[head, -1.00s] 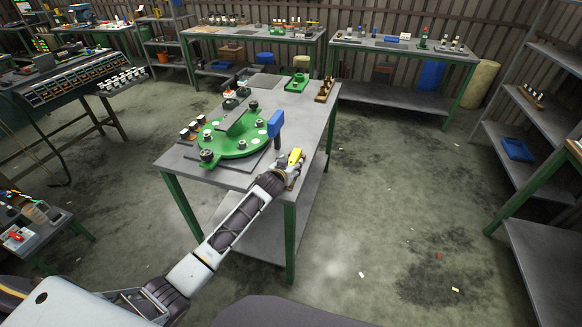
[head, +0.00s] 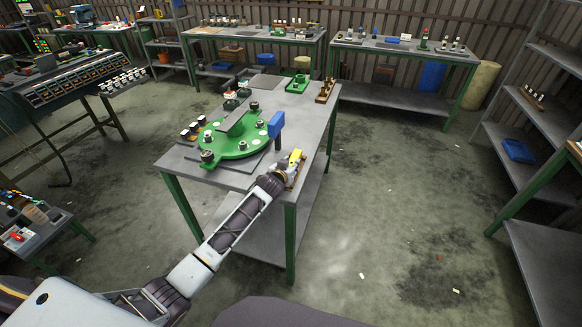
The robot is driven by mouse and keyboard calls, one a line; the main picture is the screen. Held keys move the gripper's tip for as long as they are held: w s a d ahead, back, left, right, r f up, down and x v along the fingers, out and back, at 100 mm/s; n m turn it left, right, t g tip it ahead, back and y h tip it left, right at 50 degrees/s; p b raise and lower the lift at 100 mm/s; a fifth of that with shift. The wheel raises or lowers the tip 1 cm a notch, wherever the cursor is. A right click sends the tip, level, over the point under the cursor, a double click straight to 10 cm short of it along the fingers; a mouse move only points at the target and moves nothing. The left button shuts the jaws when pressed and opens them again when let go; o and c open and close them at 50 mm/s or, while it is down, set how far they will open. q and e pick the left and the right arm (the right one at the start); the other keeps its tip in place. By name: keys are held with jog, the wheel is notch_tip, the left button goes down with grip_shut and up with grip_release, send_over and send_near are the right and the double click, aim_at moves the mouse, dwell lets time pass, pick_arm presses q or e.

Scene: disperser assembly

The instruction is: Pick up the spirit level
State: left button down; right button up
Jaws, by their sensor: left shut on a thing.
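The yellow spirit level (head: 296,157) is at the front right edge of the grey work table (head: 316,127). My left gripper (head: 288,169) reaches in from the lower left and is shut on it. The fingers are small in the view and partly hidden by my own wrist. Whether the level still touches the tabletop or its brown holder (head: 299,178) I cannot tell. My right gripper is not in view.
A green round disperser plate (head: 236,143) with bolts and a grey bar fills the middle of the table. A blue block (head: 276,124) stands close behind the gripper. A brown rack (head: 325,91) is at the far right corner. The floor to the right is open.

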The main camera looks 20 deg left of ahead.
aim_at(291, 165)
pick_arm(q)
jog(key=shift+r, duration=0.85)
notch_tip(291, 165, up, 7)
jog(key=shift+f, duration=0.1)
jog(key=shift+r, duration=0.8)
jog(key=shift+r, duration=0.1)
